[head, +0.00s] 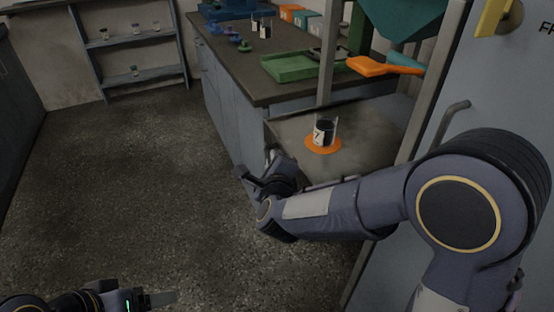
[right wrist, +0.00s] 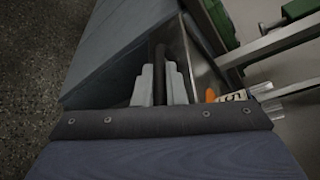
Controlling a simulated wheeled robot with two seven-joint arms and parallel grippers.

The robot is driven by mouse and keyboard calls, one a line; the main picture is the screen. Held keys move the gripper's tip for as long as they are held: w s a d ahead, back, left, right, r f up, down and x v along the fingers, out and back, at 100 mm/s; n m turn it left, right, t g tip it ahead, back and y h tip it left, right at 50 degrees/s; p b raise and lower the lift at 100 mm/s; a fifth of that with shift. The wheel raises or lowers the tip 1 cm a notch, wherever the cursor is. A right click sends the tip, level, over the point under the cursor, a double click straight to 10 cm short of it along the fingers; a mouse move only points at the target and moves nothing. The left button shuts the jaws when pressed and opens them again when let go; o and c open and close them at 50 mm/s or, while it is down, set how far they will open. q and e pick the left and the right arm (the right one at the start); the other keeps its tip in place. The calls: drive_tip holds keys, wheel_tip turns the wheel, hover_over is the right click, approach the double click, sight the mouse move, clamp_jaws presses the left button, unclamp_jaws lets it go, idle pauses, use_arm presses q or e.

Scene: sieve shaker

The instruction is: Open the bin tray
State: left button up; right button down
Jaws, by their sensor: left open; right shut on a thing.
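The bin tray (head: 372,126) is a shallow grey-brown tray at the right of the head view, beside the workbench and below an orange scoop-like piece. A jar with dark contents and a white numbered label (head: 323,133) stands upright on an orange disc (head: 323,149) in it. My right gripper (head: 273,163) is at the tray's near left front. In the right wrist view its fingers (right wrist: 160,85) are shut on a dark bar-like handle (right wrist: 160,58) along the tray's front. My left gripper (head: 160,298) is open and empty at the bottom left, partly cut off.
The workbench (head: 235,75) carries a green tray (head: 290,67), small jars and coloured boxes. A grey cabinet door with a handle (head: 455,108) stands at the right. A shelf with jars (head: 140,73) is at the back left. The floor on the left is clear.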

drive_tip(key=c, duration=1.5)
unclamp_jaws()
drive_tip(key=p+v, duration=0.1)
drive_tip(key=v, duration=0.7)
